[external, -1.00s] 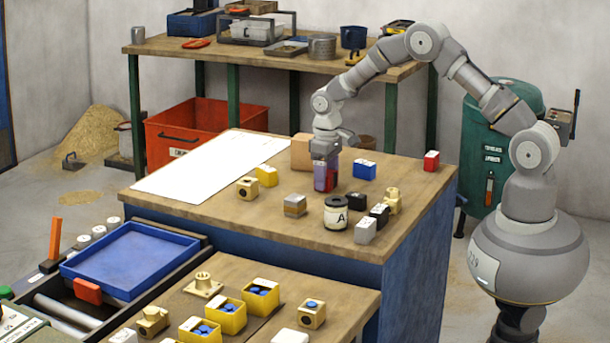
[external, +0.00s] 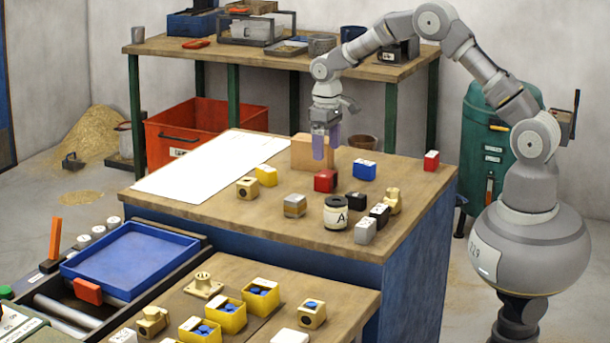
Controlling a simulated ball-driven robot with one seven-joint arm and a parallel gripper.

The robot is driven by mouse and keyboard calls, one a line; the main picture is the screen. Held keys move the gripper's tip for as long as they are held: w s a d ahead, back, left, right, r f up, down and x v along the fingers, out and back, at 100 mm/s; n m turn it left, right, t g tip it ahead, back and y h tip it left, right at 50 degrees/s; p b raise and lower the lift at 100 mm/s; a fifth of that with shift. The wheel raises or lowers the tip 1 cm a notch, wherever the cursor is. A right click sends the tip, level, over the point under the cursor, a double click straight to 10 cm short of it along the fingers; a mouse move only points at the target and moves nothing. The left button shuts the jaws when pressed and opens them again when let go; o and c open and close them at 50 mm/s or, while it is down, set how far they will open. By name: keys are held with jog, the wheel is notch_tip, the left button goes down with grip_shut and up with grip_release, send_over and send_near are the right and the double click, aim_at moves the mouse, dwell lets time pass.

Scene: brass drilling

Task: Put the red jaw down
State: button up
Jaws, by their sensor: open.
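The red jaw (external: 325,181), a small dark red block, rests on the wooden top of the blue bench (external: 225,205). My gripper (external: 324,153) is above and just behind it, with its purple fingers open and empty. The fingertips are apart from the block. A second red block with a white top (external: 431,160) stands at the bench's far right corner.
Near the red jaw stand a blue block (external: 364,169), a black block (external: 358,201), a jar marked A (external: 335,213) and a grey-tan block (external: 294,206). A wooden block (external: 312,153) is behind my gripper. A white sheet (external: 210,168) covers the bench's left part.

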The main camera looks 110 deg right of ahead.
jog(key=w+a+r+n+t+h, duration=0.1)
jog(key=w+a+r+t, duration=0.1)
jog(key=w+a+r, duration=0.6)
jog(key=w+a+r+n+t+h, duration=0.15)
jog(key=a+r, duration=0.25)
jog(key=r, duration=0.9)
jog(key=w+a+r+n+t+h, duration=0.1)
jog(key=w+a+r+n+t, duration=0.15)
jog(key=w+a+r, duration=0.55)
jog(key=s+a+r+n+t+y, duration=0.1)
jog(key=s+a+r+t, duration=0.2)
jog(key=a+r, duration=0.4)
jog(key=s+a+r+n+t+y, duration=0.1)
jog(key=s+a+r+t, duration=0.2)
jog(key=r, duration=1)
jog(key=s+a+r+n+t+y, duration=0.1)
jog(key=s+a+r+n+t, duration=0.1)
jog(key=s+a+r, duration=0.6)
jog(key=a+r+t, duration=0.1)
jog(key=a+r, duration=0.2)
jog(key=a, duration=0.2)
jog(key=shift+f+y, duration=0.1)
jog(key=shift+y, duration=0.15)
